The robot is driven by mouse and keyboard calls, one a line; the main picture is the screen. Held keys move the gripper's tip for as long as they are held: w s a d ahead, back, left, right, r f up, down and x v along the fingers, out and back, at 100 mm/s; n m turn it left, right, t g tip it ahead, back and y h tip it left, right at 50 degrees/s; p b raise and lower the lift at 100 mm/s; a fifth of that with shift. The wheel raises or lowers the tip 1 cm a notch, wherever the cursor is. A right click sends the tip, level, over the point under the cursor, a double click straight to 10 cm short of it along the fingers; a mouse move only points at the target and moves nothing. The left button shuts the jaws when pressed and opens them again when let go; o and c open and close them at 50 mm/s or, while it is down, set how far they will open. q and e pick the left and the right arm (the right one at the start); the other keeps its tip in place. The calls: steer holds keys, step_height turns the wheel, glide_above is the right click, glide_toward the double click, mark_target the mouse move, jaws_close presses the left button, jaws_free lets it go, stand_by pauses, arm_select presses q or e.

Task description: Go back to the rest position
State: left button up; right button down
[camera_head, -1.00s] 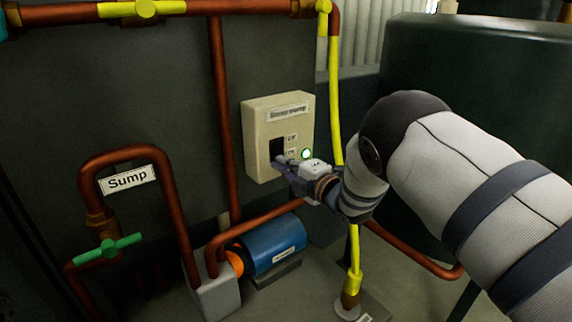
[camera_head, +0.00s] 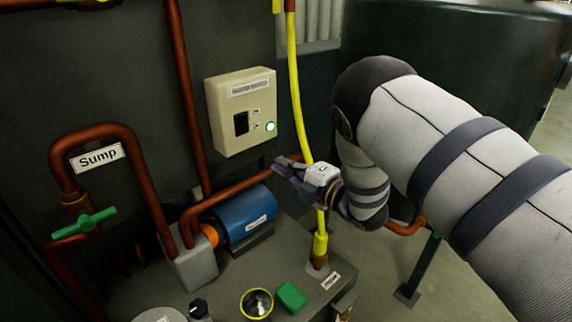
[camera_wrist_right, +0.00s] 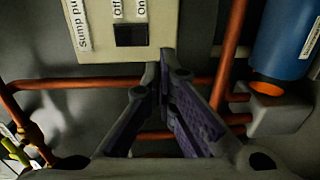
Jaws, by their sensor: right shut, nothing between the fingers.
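My right gripper (camera_head: 284,172) hangs in free air in front of the wall, below and to the right of the beige switch box (camera_head: 226,128). Its fingers come together at the tips and hold nothing. In the right wrist view the gripper (camera_wrist_right: 162,68) points at the lower edge of the same box (camera_wrist_right: 113,53), apart from it as far as I can tell. The box has a dark switch (camera_head: 241,123) and a lit green lamp (camera_head: 270,127). My left gripper is not in view.
A blue motor (camera_head: 247,214) sits below the box among copper pipes (camera_head: 184,90). A yellow pipe (camera_head: 297,100) runs down just behind my right wrist. A green valve handle (camera_head: 84,223) is at the left. A dark tank (camera_head: 450,60) stands at the back right.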

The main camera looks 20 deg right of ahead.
stand_by(0.3)
steer(key=s+d+f+m+g+h, duration=0.2)
steer(key=s+f+m+g+h, duration=0.3)
steer(key=s+f, duration=0.55)
steer(key=s+d+f+m+g+h, duration=0.1)
steer(key=s+d+f+m+g, duration=0.15)
steer(key=s+f+m, duration=0.7)
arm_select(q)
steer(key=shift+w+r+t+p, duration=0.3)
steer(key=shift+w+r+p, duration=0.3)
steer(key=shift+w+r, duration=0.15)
arm_select(e)
steer(key=s+a+m+g, duration=0.1)
steer(key=s+m+g, duration=0.1)
steer(key=s, duration=0.9)
steer(key=s+a+f+m+g, duration=0.1)
steer(key=s+g, duration=0.4)
steer(key=s, duration=0.6)
steer(key=s+a+f+m+g, duration=0.1)
steer(key=s+m+g, duration=0.3)
steer(key=s, duration=0.6)
steer(key=shift+s+a+f+m, duration=0.2)
steer(key=shift+s+a+m, duration=0.3)
steer(key=shift+a, duration=0.35)
steer(key=shift+w, duration=0.15)
